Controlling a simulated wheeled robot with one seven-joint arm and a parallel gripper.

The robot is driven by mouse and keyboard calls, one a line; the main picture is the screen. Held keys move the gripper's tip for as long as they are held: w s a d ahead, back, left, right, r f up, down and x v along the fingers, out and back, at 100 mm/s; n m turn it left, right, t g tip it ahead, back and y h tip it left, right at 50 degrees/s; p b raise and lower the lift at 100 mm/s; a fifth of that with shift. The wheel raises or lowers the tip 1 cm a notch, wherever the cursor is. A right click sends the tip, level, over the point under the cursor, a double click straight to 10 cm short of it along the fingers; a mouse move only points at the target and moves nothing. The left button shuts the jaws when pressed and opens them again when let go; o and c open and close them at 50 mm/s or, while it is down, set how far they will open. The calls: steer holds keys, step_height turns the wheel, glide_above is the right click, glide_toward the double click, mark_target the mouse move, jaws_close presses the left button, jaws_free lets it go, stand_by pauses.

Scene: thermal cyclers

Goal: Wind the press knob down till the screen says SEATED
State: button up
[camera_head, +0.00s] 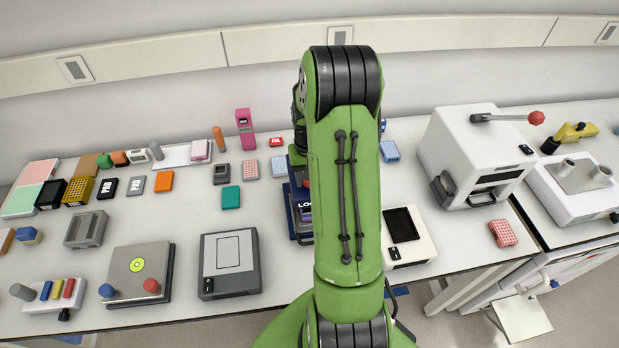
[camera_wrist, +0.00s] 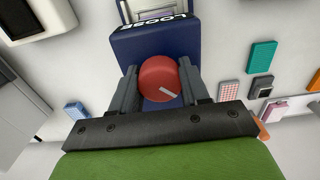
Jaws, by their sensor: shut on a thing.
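The press is a dark blue machine, mostly hidden behind my green arm in the head view; its left edge (camera_head: 292,212) shows. In the wrist view its blue body (camera_wrist: 155,45) carries a screen (camera_wrist: 160,19) that reads LOOSE, upside down there. The red round knob (camera_wrist: 157,77) has a pale mark on its face, pointing toward the lower right. My gripper (camera_wrist: 158,88) is shut on the knob, one grey finger on each side. The gripper is hidden in the head view.
A white device with a black screen (camera_head: 402,224) stands right of my arm. A grey device with a pale panel (camera_head: 230,263) is at left. A large white machine with a red-ended lever (camera_head: 478,157) stands farther right. Small blocks and racks cover the bench's left side.

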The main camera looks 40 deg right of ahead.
steer(key=shift+w+m+b, duration=0.1)
steer(key=shift+m+b, duration=0.3)
steer(key=shift+m, duration=0.8)
steer(key=shift+d+r, duration=0.1)
steer(key=o, duration=1.1)
steer(key=shift+c, duration=0.2)
step_height(320, 180, up, 16)
steer(key=shift+f, duration=0.2)
